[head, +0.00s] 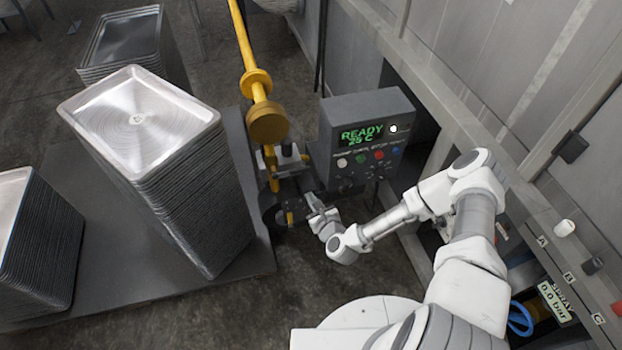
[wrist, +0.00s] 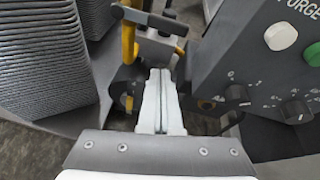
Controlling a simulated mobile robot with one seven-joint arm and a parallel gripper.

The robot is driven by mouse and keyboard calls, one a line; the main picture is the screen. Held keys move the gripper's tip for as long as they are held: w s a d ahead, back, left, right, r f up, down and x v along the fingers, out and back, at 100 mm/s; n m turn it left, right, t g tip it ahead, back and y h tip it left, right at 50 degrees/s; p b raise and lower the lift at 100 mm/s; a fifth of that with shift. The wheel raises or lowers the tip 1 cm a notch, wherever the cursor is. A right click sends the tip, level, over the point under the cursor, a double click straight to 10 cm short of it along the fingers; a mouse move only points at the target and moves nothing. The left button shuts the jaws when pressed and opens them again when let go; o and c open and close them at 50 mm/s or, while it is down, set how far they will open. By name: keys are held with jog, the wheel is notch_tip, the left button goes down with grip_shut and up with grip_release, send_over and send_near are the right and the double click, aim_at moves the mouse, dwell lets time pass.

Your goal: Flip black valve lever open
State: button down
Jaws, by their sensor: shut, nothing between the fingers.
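A dark lever-like bar (wrist: 152,19) crosses the top of the wrist view beside the yellow pipe (wrist: 128,42). I take it for the black valve lever; in the head view the valve area at the pipe's foot is small and dark, and I cannot tell the lever's exact angle there. My gripper (wrist: 161,82) is shut and empty, its pale fingers together and pointing toward the valve fittings, below the bar in the picture. In the head view my gripper (head: 316,205) is just below the fittings and left of the control box. I cannot tell whether the fingertips touch anything.
The control box (head: 362,112) reads READY 25 C and stands close to the right of my gripper. A tall stack of metal pans (head: 140,110) stands to the left on a dark platform (head: 262,245). The yellow pipe (head: 243,45) rises behind the valve.

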aim_at(291, 172)
jog(key=shift+s+d+f+m+t+h, duration=0.2)
jog(key=shift+s+m, duration=0.15)
jog(key=shift+m, duration=0.3)
jog(key=shift+s+d+f+m+t+h, duration=0.1)
jog(key=shift+s+d+f+m+h, duration=0.2)
jog(key=shift+m, duration=0.35)
jog(key=shift+a+r, duration=0.1)
jog(key=shift+a, duration=0.1)
jog(key=b+x, duration=0.3)
jog(key=x, duration=0.7)
jog(key=shift+r, duration=2)
